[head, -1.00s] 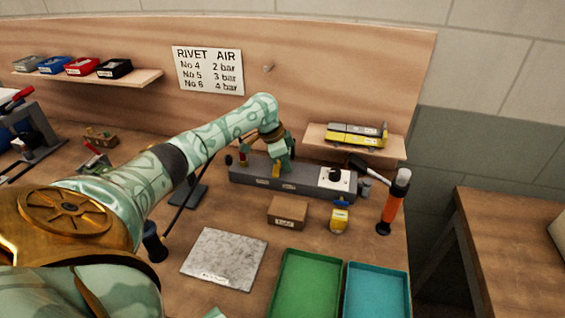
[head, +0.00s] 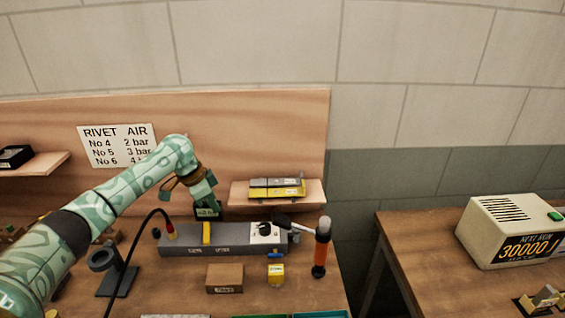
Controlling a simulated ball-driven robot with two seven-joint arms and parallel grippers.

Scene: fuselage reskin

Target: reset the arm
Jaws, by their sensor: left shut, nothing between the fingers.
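My left arm comes in from the left in the head view, patterned pale green with a dark band. Its gripper (head: 207,212) hangs pointing down at the back of the grey bar-shaped unit (head: 190,240) on the bench. The gripper is shut with nothing seen in it. A yellow block (head: 207,233) on the unit stands just in front of and below the fingers; I cannot tell whether they touch. My right gripper is not in view.
A cardboard box (head: 225,278), a small yellow box (head: 276,274) and an orange-handled tool (head: 321,248) stand in front. A shelf (head: 243,194) holds yellow and grey items. A black ring stand (head: 112,270) is at left. A cream counter box (head: 510,230) sits on another table.

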